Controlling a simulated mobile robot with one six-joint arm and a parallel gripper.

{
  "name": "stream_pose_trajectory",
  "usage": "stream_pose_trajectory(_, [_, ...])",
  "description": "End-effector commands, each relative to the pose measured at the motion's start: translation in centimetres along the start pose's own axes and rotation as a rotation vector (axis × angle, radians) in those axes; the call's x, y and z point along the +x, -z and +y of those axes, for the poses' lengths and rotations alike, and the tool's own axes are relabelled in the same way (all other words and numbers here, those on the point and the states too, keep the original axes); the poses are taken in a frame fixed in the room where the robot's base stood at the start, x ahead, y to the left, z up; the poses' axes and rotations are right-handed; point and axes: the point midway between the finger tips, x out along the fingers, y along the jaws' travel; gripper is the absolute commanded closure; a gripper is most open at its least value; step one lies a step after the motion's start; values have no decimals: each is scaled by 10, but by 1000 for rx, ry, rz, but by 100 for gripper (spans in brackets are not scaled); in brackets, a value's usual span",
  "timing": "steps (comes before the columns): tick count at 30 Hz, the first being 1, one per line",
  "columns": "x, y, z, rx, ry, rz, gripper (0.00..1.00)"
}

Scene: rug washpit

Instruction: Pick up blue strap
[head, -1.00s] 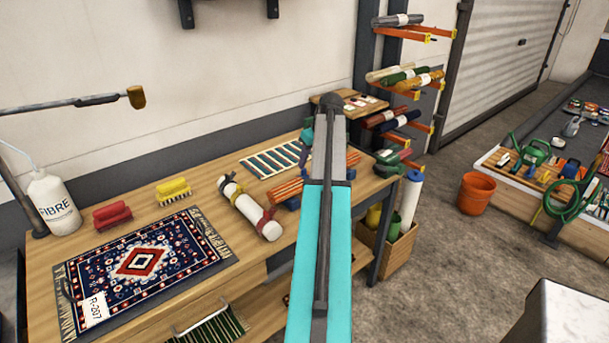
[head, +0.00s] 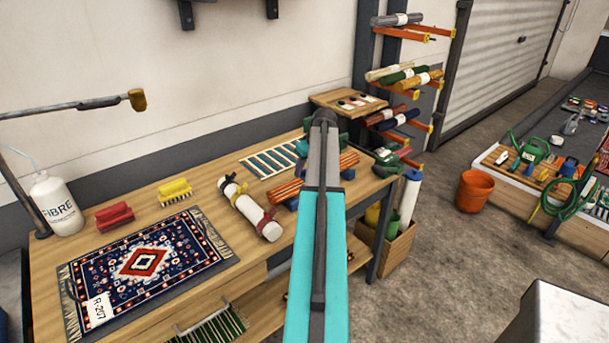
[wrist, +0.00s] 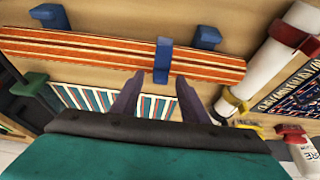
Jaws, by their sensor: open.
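The blue strap (wrist: 162,62) crosses the middle of an orange-striped roll (wrist: 100,54) in the wrist view. It appears to go around the roll; its far side is hidden. The roll (head: 285,191) also shows on the bench in the head view, where my arm covers its middle and the strap. My gripper (wrist: 158,82) is open and empty, with its two fingers apart and their tips at the near edge of the roll, one on each side of the strap. I cannot tell whether they touch it.
Blue blocks (wrist: 207,38) sit at the roll. A white roll (head: 252,210) with coloured straps lies left of it on the wooden bench (head: 205,196). A striped mat (head: 272,158) lies behind. A patterned rug (head: 145,262), brushes and a bottle are further left.

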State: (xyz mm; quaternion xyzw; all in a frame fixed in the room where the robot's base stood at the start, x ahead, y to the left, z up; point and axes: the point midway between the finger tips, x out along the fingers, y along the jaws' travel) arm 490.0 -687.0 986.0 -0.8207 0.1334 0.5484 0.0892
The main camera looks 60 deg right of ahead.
Motion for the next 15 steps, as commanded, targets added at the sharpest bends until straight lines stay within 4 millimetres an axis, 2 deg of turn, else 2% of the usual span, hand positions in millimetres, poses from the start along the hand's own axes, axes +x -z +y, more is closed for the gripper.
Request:
stream_pose_trajectory(12, [0,0,0,-1,0,0,59])
stream_pose_trajectory(15, [0,0,-1,-1,0,0,76])
